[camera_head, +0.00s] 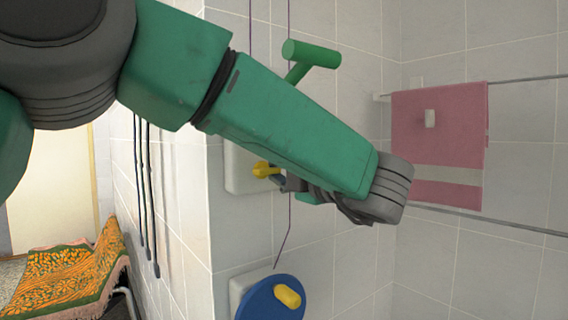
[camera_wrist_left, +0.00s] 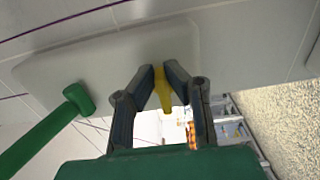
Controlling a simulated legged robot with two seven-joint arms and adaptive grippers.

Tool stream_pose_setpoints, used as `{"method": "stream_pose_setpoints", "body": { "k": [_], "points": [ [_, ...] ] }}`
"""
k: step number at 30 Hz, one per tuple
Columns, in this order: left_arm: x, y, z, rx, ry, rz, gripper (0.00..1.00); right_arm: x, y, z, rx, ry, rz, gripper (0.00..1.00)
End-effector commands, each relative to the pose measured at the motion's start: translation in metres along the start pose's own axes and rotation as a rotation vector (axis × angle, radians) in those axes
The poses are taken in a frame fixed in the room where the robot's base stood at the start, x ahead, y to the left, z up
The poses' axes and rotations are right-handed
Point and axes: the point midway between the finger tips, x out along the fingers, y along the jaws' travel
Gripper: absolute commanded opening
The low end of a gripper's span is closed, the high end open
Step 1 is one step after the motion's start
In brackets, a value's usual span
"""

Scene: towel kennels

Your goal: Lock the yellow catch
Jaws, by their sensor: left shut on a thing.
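The yellow catch (camera_head: 262,169) sticks out from a pale plate (camera_head: 238,180) on the tiled wall. In the left wrist view the yellow catch (camera_wrist_left: 162,88) stands between the fingertips of my left gripper (camera_wrist_left: 163,78), touched from both sides. In the head view my left gripper (camera_head: 280,181) is at the catch, mostly hidden behind my own wrist. It is shut on the catch. The catch's base at the plate is partly hidden by the fingers. My right gripper is in neither view.
A green T-shaped handle (camera_head: 310,54) juts out above the catch. A blue disc (camera_head: 258,302) with a yellow knob (camera_head: 288,296) sits below. A pink towel (camera_head: 440,120) hangs at right on a rail. Dark cords (camera_head: 148,200) hang at left, by a patterned orange cloth (camera_head: 65,280).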

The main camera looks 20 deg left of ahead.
Motion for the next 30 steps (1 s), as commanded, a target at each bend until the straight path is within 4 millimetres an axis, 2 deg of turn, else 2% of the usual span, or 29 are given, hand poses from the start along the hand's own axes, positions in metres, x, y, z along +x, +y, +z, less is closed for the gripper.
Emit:
{"method": "stream_pose_setpoints", "body": {
  "k": [16, 18, 19, 30],
  "points": [
    [0.0035, -0.0024, -0.0014, 0.028, 0.005, -0.003, 0.0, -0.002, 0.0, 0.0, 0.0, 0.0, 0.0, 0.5],
    [0.0034, -0.0023, -0.0015, 0.027, 0.005, -0.003, 0.27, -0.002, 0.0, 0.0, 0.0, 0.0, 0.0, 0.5],
    [0.0032, -0.0022, -0.0014, 0.027, 0.005, -0.003, 0.29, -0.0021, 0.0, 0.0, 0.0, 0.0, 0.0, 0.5],
    [-0.0032, 0.0006, 0.0005, 0.025, 0.002, 0.003, 0.29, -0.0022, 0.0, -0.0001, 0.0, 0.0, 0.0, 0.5]
  ]
}}
